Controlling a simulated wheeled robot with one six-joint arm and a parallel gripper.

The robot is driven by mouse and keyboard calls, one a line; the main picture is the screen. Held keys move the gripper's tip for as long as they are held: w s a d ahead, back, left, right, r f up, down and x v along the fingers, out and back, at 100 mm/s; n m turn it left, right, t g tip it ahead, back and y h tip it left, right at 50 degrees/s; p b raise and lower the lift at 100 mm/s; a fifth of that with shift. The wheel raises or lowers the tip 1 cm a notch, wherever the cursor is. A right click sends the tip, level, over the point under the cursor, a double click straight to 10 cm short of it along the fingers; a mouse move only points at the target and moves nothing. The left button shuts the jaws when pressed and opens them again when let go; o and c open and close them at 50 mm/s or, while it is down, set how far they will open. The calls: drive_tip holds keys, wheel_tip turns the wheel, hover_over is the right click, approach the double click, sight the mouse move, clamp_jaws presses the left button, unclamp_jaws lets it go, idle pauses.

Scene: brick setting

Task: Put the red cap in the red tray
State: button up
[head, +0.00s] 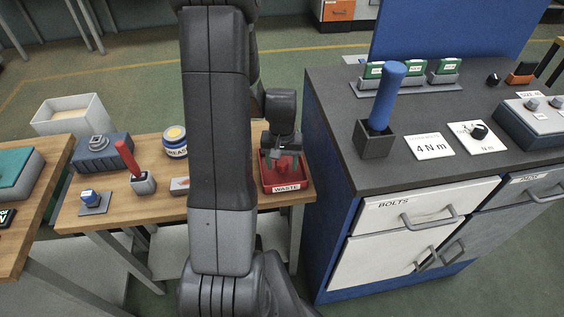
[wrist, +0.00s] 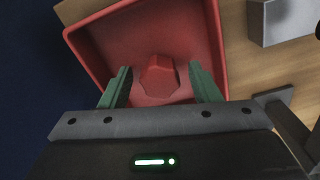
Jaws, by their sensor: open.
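The red tray (head: 287,186), labelled WASTE, stands on the wooden bench beside the blue cabinet. It also shows in the wrist view (wrist: 92,46), where it fills much of the picture. The red cap (wrist: 158,77), with a faceted outline, lies on the tray floor in the wrist view. My gripper (wrist: 160,85) is over the tray with its green fingers apart, one to each side of the cap. A gap shows between each finger and the cap. In the head view my gripper (head: 280,163) points down into the tray, and the cap cannot be told apart there.
On the bench stand a grease tin (head: 174,141), a red-handled tool (head: 127,158) in a grey holder and a blue-capped item (head: 90,198). The blue cabinet (head: 320,185) rises close to the tray's right. My arm hides part of the bench.

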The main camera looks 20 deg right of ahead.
sight(282, 162)
wheel_tip(282, 162, up, 12)
drive_tip(key=shift+f, duration=0.15)
